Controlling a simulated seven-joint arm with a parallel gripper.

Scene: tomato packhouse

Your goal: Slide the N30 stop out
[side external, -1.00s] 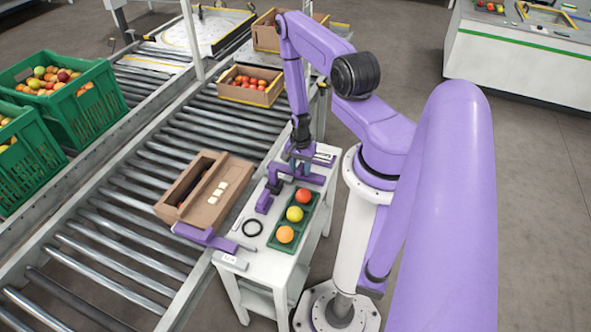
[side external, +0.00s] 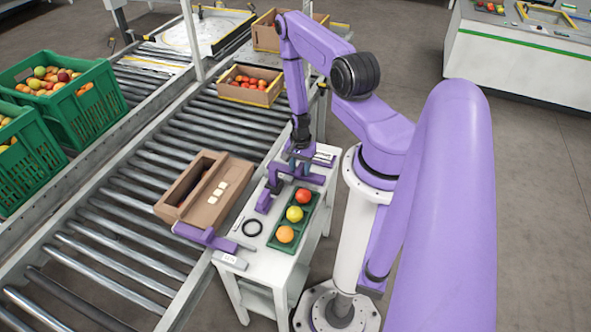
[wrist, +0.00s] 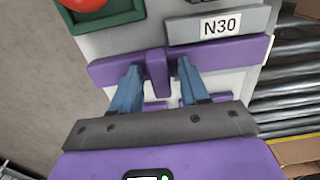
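The N30 stop shows in the wrist view as a purple bar (wrist: 215,57) with an upright purple tab (wrist: 158,74). A grey block with the N30 label (wrist: 220,26) sits just beyond the bar. My gripper (wrist: 158,80) is open, its two blue fingers either side of the tab with a visible gap on each side. In the side external view my gripper (side external: 301,157) points down at the far end of the white stand (side external: 262,262), over the purple stop (side external: 311,177); the fingers are partly hidden there.
A second purple stop (side external: 205,237) is beside a cardboard box (side external: 236,179) on the roller conveyor (side external: 120,230). Green crates (side external: 100,110) stand beyond.

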